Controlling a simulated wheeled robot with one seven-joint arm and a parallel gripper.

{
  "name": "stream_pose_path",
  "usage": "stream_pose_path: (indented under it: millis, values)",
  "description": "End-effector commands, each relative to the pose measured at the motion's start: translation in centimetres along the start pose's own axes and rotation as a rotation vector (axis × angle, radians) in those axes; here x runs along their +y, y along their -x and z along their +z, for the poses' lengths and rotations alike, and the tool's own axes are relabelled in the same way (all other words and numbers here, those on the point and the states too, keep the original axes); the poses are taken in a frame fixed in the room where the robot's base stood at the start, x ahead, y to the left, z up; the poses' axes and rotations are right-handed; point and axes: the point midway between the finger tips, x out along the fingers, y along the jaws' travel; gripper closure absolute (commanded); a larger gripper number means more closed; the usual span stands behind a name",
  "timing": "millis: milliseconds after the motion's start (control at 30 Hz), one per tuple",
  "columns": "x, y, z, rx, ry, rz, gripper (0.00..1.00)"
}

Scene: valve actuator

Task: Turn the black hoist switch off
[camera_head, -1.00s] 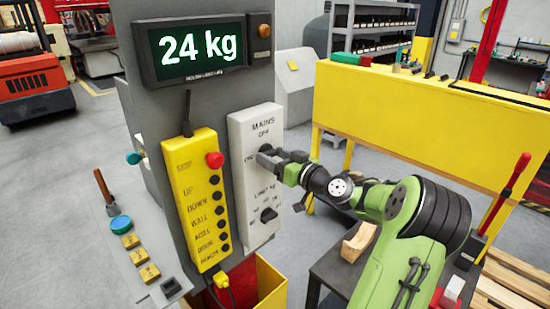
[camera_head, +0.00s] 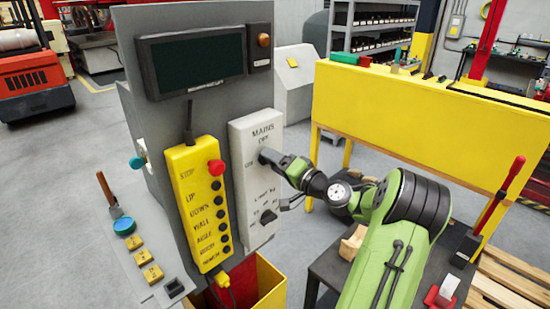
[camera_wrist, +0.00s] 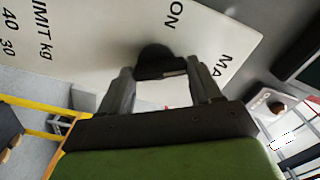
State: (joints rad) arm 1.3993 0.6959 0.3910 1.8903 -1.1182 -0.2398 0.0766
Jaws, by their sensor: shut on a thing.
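The black hoist switch is the upper knob on the white panel (camera_head: 255,205), under the word MAINS. My gripper (camera_head: 270,157) covers most of it in the head view. In the wrist view the black switch (camera_wrist: 154,54) sits between the two fingers of my gripper (camera_wrist: 162,76), which is shut on it. The wrist is rolled relative to the panel's lettering. The switch's exact pointer angle is hidden by the fingers. The display (camera_head: 192,58) above is dark, with no number on it.
A second black knob (camera_head: 267,217) is lower on the white panel. A yellow button box (camera_head: 197,205) with a red stop button (camera_head: 216,167) hangs to the left. A yellow bench (camera_head: 400,120) stands behind my arm at the right.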

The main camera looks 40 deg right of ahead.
Motion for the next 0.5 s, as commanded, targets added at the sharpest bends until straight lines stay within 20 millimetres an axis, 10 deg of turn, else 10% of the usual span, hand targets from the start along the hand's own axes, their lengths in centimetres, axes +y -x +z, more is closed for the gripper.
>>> stream_pose_path:
  millis: [500]
  values:
    - [-0.02,0.05,-0.23,0.0,-0.399,0.004,0.67]
